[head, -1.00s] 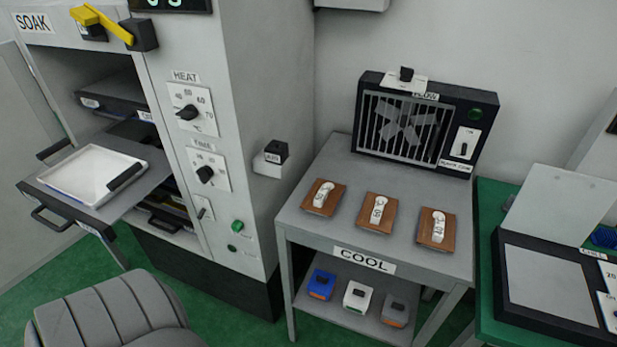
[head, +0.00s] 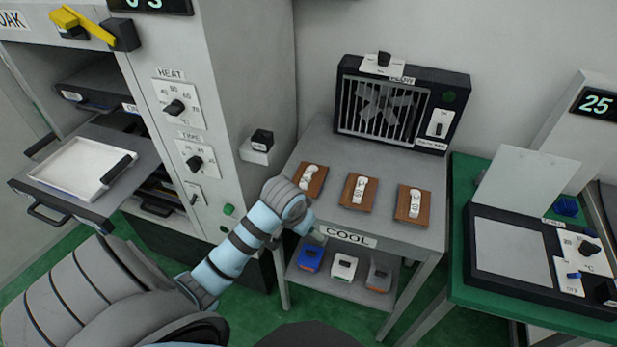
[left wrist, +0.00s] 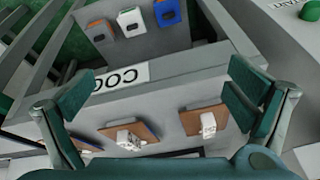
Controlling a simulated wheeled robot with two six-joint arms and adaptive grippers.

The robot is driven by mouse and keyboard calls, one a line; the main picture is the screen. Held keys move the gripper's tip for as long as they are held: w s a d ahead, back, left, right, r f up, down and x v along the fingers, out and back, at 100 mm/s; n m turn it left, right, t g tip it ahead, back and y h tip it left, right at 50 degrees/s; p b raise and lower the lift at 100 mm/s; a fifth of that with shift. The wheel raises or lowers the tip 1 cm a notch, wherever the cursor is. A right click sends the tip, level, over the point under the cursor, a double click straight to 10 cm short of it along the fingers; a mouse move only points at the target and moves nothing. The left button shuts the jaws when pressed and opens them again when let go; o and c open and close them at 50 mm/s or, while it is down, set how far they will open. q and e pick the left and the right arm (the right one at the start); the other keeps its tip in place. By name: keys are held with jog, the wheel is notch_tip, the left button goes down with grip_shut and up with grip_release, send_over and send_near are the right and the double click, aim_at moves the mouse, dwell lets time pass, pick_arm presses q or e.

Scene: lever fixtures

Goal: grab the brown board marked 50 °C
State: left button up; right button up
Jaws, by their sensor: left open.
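Three brown boards lie in a row on the grey COOL table (head: 318,150): a left one (head: 310,180), a middle one (head: 358,193) and a right one (head: 414,205). Each carries a white piece with dark marks, too small to read for sure, so I cannot tell which says 50 °C. My left arm reaches in to the table's front left corner, near the left board; its fingers are hardly visible there. In the left wrist view my left gripper (left wrist: 165,90) is open and empty, with the boards beyond the fingers, apart from them. My right gripper is out of view.
A fan box (head: 400,105) stands at the table's back. Blue, white and grey-orange blocks (head: 343,265) sit on the lower shelf. The oven cabinet (head: 240,80) rises close on the left, with a small switch box (head: 257,147) on its side. A green bench (head: 460,255) stands right.

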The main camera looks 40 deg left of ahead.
aim_at(308, 173)
pick_arm(q)
jog(key=w+a+r+n, duration=0.3)
jog(key=w+a+r, duration=0.5)
jog(key=w+r, duration=0.25)
jog(key=b+x, duration=0.1)
jog(key=x, duration=0.3)
jog(key=w+b+x, duration=0.1)
jog(key=x, duration=0.3)
jog(key=a+b+x, duration=0.1)
jog(key=x, duration=0.4)
jog(key=shift+w+r, duration=0.2)
jog(key=shift+r, duration=0.05)
jog(key=shift+r, duration=0.1)
jog(key=shift+c, duration=0.5)
jog(key=c, duration=1.2)
jog(key=shift+r, duration=0.15)
